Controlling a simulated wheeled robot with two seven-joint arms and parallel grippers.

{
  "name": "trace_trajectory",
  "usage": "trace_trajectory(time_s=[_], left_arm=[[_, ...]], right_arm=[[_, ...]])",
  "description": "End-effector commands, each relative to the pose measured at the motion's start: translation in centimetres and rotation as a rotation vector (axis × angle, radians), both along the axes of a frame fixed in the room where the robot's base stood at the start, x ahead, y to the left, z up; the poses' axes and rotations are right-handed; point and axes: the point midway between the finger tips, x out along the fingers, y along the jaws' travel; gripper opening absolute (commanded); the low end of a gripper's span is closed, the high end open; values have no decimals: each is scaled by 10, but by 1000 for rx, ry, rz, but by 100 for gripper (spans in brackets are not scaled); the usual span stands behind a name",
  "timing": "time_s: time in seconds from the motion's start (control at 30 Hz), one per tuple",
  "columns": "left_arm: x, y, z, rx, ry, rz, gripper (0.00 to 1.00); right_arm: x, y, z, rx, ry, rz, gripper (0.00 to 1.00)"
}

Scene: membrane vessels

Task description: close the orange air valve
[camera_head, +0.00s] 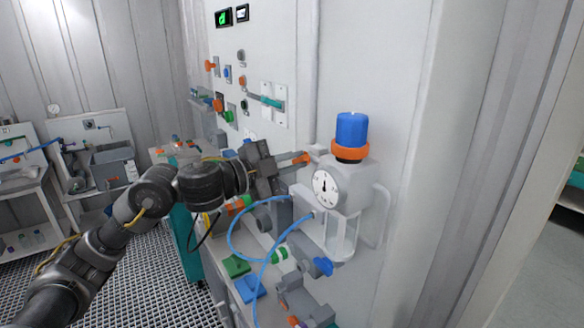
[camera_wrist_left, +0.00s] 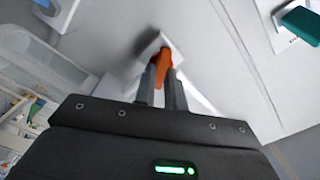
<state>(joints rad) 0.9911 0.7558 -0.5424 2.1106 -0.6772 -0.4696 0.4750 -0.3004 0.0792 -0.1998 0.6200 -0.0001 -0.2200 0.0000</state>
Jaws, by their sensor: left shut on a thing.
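The orange air valve's handle (camera_head: 301,158) sticks out beside the grey regulator unit on the white panel in the head view. My left gripper (camera_head: 284,163) reaches it from the left. In the wrist view the orange handle (camera_wrist_left: 163,63) lies between the two dark fingers of my left gripper (camera_wrist_left: 162,84), which are shut on it. The handle's pale base shows behind it, against the panel. The fingers hide part of the handle's sides. My right gripper does not show.
A regulator with a blue knob (camera_head: 351,131) and a round gauge (camera_head: 326,188) stands just right of the gripper. Blue hoses (camera_head: 233,240) loop below. A teal lever (camera_head: 268,101) and several small valves are on the panel above. Green and blue blocks sit below.

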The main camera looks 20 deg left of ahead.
Motion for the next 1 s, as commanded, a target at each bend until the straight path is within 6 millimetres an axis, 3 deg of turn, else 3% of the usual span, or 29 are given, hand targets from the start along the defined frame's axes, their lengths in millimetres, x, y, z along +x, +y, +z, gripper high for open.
trace_trajectory(time_s=[0.5,1.0], left_arm=[[0,0,-3,323,-272,1,0],[0,-1,-2,437,-366,0,0]], right_arm=[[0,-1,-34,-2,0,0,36],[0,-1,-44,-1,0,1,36]])
